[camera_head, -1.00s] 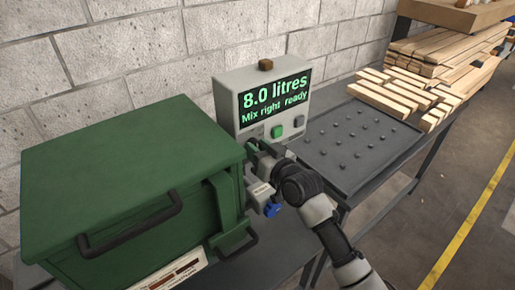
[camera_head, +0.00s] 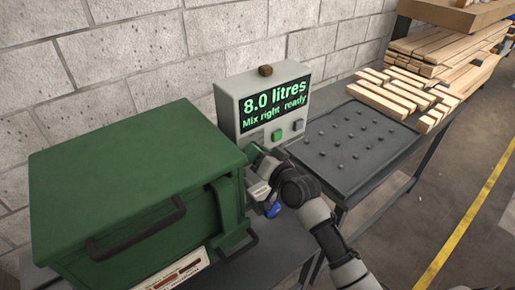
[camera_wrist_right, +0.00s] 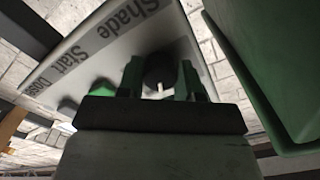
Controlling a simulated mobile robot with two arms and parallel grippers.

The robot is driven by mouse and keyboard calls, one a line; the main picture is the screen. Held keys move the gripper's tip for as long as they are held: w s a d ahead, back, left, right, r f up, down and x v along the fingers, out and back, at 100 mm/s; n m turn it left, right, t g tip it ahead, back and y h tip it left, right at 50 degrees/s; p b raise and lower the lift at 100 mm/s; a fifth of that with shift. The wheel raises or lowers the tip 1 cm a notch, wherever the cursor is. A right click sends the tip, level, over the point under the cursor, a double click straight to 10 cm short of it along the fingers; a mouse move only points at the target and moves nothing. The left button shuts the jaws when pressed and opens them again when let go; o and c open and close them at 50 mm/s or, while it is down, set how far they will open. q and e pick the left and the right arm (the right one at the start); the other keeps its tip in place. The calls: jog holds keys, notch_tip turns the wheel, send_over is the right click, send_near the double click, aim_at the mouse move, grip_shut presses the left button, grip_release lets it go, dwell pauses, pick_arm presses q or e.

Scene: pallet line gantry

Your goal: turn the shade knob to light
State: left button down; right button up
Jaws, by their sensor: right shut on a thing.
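The shade knob (camera_wrist_right: 160,68) is a dark round knob with a white pointer mark, on a light grey panel (camera_wrist_right: 110,45) lettered "Shade", "Start" and "Dose" in the right wrist view. My right gripper (camera_wrist_right: 158,80) is shut on it, with a green finger on each side. In the head view my right gripper (camera_head: 256,160) is at the lower front of the grey control box (camera_head: 229,104), and the knob is hidden there. The box's display (camera_head: 274,103) reads "8.0 litres" and "Mix right ready". My left gripper is not in view.
A large green lidded machine (camera_head: 130,170) with dark handles stands close left of my right gripper. The box carries a green button (camera_head: 277,135) and a grey button (camera_head: 298,125). A dark studded tray (camera_head: 350,150) and wooden slats (camera_head: 395,95) lie to the right.

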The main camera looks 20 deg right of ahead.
jog(key=shift+m+p, duration=0.45)
jog(key=shift+m, duration=0.85)
jog(key=o, duration=0.9)
jog(key=b+v, duration=0.2)
jog(key=v, duration=0.9)
